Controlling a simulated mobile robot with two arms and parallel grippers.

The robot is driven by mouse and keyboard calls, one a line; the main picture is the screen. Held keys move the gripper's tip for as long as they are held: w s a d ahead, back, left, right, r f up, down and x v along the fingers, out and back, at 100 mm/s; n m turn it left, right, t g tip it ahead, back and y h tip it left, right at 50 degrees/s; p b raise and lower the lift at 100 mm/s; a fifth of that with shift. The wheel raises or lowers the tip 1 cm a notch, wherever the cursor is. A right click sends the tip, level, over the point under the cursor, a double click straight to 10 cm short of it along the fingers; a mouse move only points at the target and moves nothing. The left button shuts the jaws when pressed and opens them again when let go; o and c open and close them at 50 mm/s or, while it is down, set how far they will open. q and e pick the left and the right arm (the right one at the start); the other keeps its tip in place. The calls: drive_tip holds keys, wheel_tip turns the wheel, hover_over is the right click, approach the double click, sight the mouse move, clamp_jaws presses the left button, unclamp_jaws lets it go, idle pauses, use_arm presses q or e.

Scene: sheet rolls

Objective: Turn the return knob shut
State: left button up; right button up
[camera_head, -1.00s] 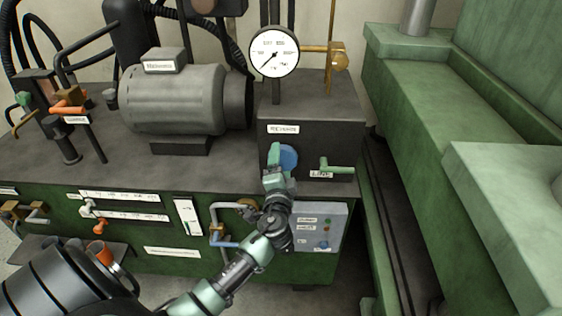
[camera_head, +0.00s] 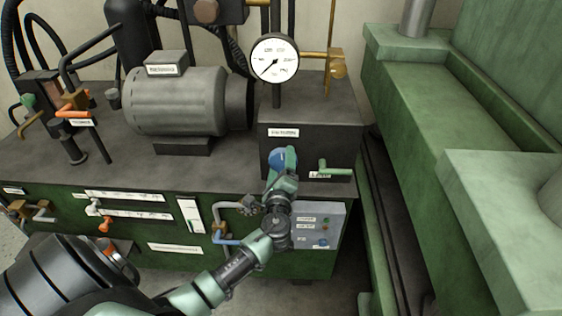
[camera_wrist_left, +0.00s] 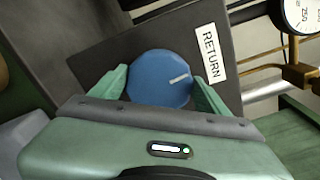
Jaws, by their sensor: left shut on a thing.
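The return knob (camera_wrist_left: 160,78) is a blue round knob with a pale pointer mark, on the dark front of a block under the pressure gauge. A white label reading RETURN (camera_wrist_left: 210,54) is beside it in the left wrist view. My left gripper (camera_wrist_left: 162,90) is shut on the knob, with one green finger on each side of it. In the head view the left gripper (camera_head: 283,165) covers part of the blue knob (camera_head: 276,158). My right gripper is not in view.
A green lever (camera_head: 335,169) sticks out right of the knob. A round gauge (camera_head: 275,60) stands above the block. A grey motor (camera_head: 176,100) is to the left. A grey control box (camera_head: 318,226) is below, and a large green machine frame (camera_head: 460,110) stands to the right.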

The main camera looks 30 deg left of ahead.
use_arm(q)
drive_tip(key=shift+m, duration=0.5)
drive_tip(key=o, duration=1.4)
drive_tip(key=shift+d, duration=0.1)
drive_tip(key=shift+b+v, duration=0.4)
drive_tip(key=shift+v, duration=3.45)
